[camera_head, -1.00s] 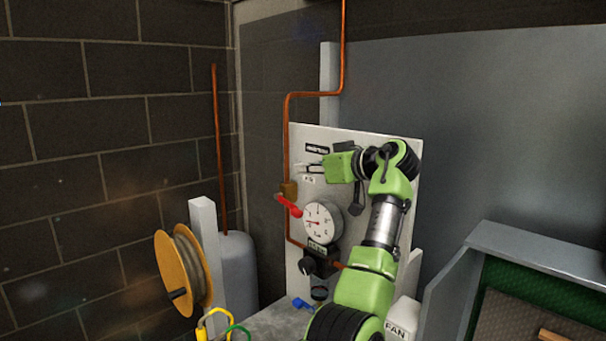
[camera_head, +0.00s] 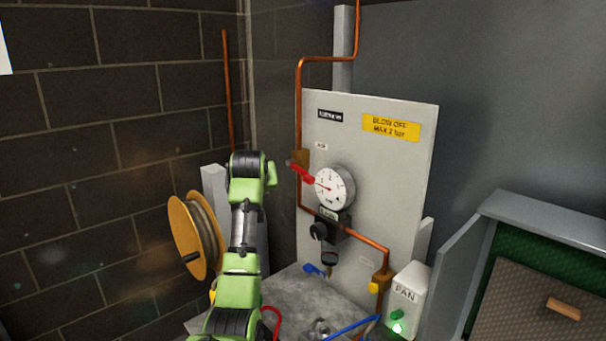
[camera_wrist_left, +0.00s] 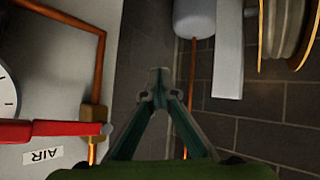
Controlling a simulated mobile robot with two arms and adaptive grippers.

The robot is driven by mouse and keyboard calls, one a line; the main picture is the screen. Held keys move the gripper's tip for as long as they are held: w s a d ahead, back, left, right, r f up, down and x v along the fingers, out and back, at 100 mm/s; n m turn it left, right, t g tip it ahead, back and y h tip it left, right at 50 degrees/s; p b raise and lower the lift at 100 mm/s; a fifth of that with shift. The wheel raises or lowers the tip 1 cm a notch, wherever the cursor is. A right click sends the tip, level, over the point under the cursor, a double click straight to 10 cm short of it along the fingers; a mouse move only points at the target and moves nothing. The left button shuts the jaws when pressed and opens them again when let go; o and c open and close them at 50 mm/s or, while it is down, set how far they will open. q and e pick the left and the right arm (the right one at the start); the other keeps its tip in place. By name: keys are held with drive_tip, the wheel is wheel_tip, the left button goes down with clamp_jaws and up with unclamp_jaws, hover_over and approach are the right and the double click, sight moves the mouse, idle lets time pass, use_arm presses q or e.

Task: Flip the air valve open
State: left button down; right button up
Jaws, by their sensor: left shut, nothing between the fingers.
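The air valve has a brass body (camera_head: 300,158) on the copper pipe and a red lever (camera_head: 302,173) at the upper left of the grey panel. The lever lies across the pipe, slanting down to the right. In the left wrist view, the red lever (camera_wrist_left: 62,129) and brass body (camera_wrist_left: 95,117) are at the left, beside an AIR label. My left gripper (camera_wrist_left: 161,82) is shut and empty, to the right of the valve and apart from the lever in that view. My right gripper is not in view.
A pressure gauge (camera_head: 334,187) and black regulator (camera_head: 331,228) sit right of and below the lever. The copper pipe (camera_head: 299,110) runs up the panel. A yellow hose reel (camera_head: 192,238) stands left of my arm. A FAN box (camera_head: 408,294) stands lower right.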

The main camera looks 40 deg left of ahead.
use_arm(q)
wheel_tip(320, 180, up, 4)
drive_tip(key=s+m+t+h, duration=0.2)
drive_tip(key=s+m+t, duration=0.1)
drive_tip(key=m, duration=0.1)
drive_tip(key=m+t+h, duration=0.4)
drive_tip(key=m+h, duration=0.2)
drive_tip(key=m, duration=0.3)
approach(300, 171)
drive_tip(key=s+d+r, duration=0.4)
drive_tip(key=d+r, duration=0.1)
drive_tip(key=r, duration=0.1)
drive_tip(key=shift+s+d+b, duration=0.1)
drive_tip(key=shift+d+b, duration=0.05)
drive_tip(key=shift+b, duration=0.2)
drive_tip(key=w+f+p, duration=0.6)
drive_tip(key=w+p, duration=0.1)
drive_tip(key=w, duration=0.2)
drive_tip(key=shift+w+f, duration=0.2)
drive_tip(key=shift+w, duration=0.15)
